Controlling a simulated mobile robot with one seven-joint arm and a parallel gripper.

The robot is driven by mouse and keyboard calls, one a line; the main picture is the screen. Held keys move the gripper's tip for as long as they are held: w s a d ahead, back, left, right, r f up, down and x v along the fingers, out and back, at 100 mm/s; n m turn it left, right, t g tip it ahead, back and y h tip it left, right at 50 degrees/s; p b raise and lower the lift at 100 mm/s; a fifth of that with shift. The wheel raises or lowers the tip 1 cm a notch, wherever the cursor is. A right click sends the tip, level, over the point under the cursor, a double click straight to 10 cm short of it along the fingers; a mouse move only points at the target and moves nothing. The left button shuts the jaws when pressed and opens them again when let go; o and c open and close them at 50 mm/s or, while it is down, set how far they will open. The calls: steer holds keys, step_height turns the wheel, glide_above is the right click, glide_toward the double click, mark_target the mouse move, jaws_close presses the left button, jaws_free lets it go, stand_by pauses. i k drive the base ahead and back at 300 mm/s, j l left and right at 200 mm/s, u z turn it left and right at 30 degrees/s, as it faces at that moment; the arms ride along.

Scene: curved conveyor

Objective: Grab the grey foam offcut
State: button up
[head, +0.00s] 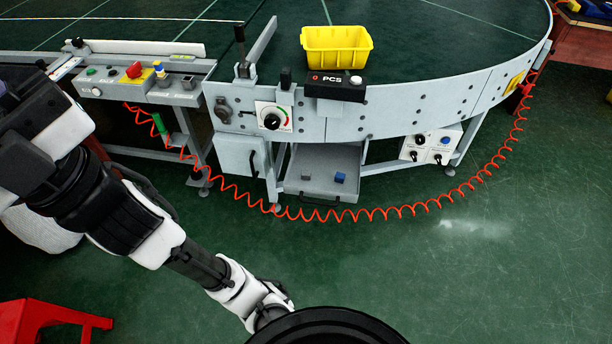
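A grey tray (302,191) like an open drawer sits low under the curved conveyor, in the middle of the head view. My arm comes in from the left and runs down to the bottom middle. My gripper does not show; the arm's end goes behind a black rounded shape at the bottom edge.
A coiled red hose (390,212) hangs in a low arc before the tray and conveyor. A yellow bin (337,48) stands on the conveyor edge above. A red stool (45,318) is at lower left. The green floor (500,270) is clear at right.

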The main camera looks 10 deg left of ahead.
mark_target(306, 174)
steer(key=i+j, duration=0.15)
steer(key=j, duration=0.15)
steer(key=i+j, duration=0.15)
steer(key=j, duration=0.15)
steer(key=i+j, duration=0.15)
steer(key=j, duration=0.15)
steer(key=i+j+z, duration=0.15)
steer(key=j+z, duration=0.1)
steer(key=j, duration=0.3)
steer(key=i+j+z, duration=0.15)
steer(key=j, duration=0.15)
steer(key=i+l+z, duration=0.1)
steer(key=z, duration=0.35)
steer(key=i+z, duration=0.25)
steer(key=z, duration=0.25)
steer(key=i, duration=0.65)
